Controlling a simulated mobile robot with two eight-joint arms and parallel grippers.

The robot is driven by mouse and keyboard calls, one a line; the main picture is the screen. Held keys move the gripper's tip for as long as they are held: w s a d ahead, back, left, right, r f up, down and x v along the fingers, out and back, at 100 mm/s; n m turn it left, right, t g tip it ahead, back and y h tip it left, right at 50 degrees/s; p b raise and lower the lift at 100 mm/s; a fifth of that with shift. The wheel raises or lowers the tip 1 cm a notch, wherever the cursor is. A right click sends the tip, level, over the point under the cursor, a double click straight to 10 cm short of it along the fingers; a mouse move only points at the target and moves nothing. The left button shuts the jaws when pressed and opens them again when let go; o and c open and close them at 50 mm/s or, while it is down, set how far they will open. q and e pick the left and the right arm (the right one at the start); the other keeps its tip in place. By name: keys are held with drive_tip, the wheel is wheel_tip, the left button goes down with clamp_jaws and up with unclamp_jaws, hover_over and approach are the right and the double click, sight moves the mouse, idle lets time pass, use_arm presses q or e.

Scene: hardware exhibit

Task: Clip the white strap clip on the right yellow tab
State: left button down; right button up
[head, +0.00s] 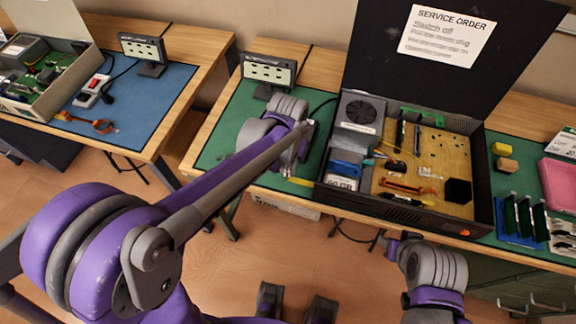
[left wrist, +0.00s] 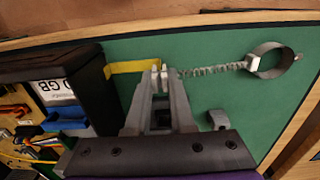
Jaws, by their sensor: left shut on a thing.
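The black case (head: 400,212) stands open on the green mat, and a yellow tab (head: 300,181) sticks out from its left side. The same yellow tab (left wrist: 132,67) shows in the left wrist view. My left gripper (left wrist: 160,70) is shut on the small white strap clip (left wrist: 164,76), right at the tab's free end; I cannot tell whether the clip grips the tab. A coiled cord (left wrist: 212,70) runs from the clip to a metal wrist band (left wrist: 268,62) on the mat. My right gripper (head: 392,243) hangs near the table's front edge, its jaws unclear.
A small display (head: 268,72) stands at the back of the green mat (head: 222,130). Yellow and tan blocks (head: 502,149) and a pink tray (head: 560,184) are at the right. Another table with a blue mat (head: 140,110) and an orange band (head: 102,126) is at the left.

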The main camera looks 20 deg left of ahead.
sight(288, 168)
use_arm(q)
drive_tip(key=shift+f+b, duration=0.85)
drive_tip(key=shift+f, duration=0.35)
idle(0.4)
drive_tip(key=c, duration=0.7)
unclamp_jaws()
drive_tip(key=o, duration=0.3)
drive_tip(key=shift+r+p, duration=0.45)
drive_tip(key=shift+r, duration=0.25)
idle(0.3)
drive_tip(key=shift+r+p, duration=1.8)
drive_tip(key=shift+r, duration=1.15)
drive_tip(key=shift+s, duration=0.1)
